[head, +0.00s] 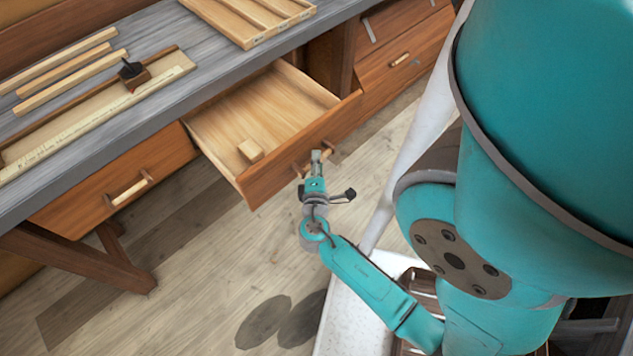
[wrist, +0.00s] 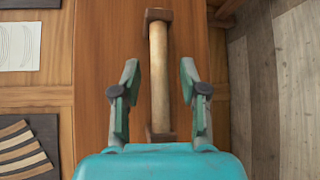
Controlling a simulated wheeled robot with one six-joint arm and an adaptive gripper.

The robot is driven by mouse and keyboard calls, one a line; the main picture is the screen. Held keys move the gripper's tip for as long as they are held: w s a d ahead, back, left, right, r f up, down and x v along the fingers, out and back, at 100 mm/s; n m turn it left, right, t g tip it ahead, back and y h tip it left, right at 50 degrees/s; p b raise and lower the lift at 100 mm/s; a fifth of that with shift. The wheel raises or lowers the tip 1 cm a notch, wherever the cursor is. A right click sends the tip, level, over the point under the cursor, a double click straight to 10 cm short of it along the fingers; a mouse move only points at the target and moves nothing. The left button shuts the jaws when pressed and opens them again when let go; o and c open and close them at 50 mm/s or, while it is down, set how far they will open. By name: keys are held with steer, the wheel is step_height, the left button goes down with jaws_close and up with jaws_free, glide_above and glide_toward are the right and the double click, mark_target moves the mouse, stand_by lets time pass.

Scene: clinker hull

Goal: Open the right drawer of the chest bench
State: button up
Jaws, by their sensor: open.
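The chest bench (head: 215,85) has a grey top, and its right drawer (head: 265,185) stands pulled out. A small pale wood block (head: 251,150) lies inside the drawer. The drawer's bar handle (wrist: 159,75) runs lengthwise between my fingers in the wrist view, with gaps on both sides. My gripper (head: 319,158) is open at the front of this drawer in the head view, where it partly hides the handle. The left drawer (head: 115,185) is shut, and its handle (head: 129,191) shows.
Wood strips (head: 70,70), a long board and a plane (head: 133,75) lie on the bench top. A slatted board (head: 250,15) lies farther back. Another drawer unit (head: 400,55) stands to the right. The plank floor (head: 200,280) before the bench is mostly clear.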

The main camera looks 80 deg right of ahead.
steer(key=v, duration=1.1)
stand_by(0.3)
stand_by(0.6)
steer(key=s+a+f+n+t+y, duration=0.1)
steer(key=s+a+f+t+y, duration=0.15)
steer(key=a+y, duration=0.35)
steer(key=s+a+f+t+y, duration=0.2)
steer(key=a+f+t+y, duration=0.1)
steer(key=a+y, duration=0.3)
steer(key=s+a+r+m+t+y, duration=0.1)
steer(key=a+r+m+t+y, duration=0.1)
steer(key=r, duration=0.7)
steer(key=s+a+r+m+t+y, duration=0.1)
steer(key=a+r+m+t+y, duration=0.1)
steer(key=a+r, duration=0.4)
step_height(320, 180, up, 3)
steer(key=shift+s+a+m+t, duration=0.35)
steer(key=shift+m+t, duration=0.25)
steer(key=shift+t, duration=0.35)
